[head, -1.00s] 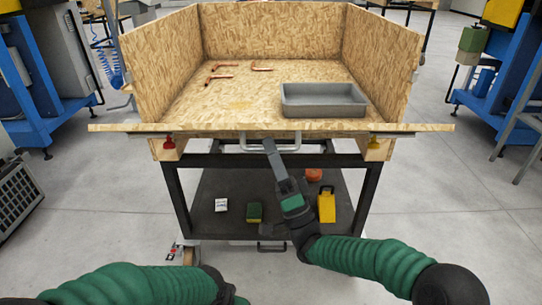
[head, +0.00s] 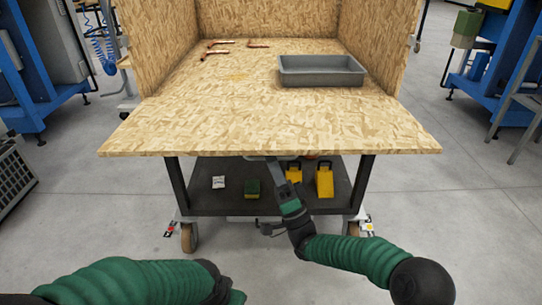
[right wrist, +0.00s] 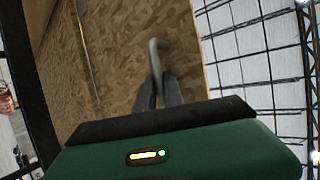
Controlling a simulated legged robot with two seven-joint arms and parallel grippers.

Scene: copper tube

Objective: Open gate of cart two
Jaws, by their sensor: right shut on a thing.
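The cart's front gate (head: 270,122) is a chipboard panel folded outward and down, with its inner face showing as a sloping or flat continuation of the cart floor. Its near edge juts toward me. My right gripper (head: 274,168) reaches up under that edge. In the right wrist view, my right gripper (right wrist: 158,97) is shut on the grey bar handle (right wrist: 156,50) on the panel's outer face. The head view mostly hides the handle beneath the panel. My left arm lies low at the left; its fingers are outside the picture.
A grey tray (head: 322,70) and copper tubes (head: 217,51) lie on the cart floor.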

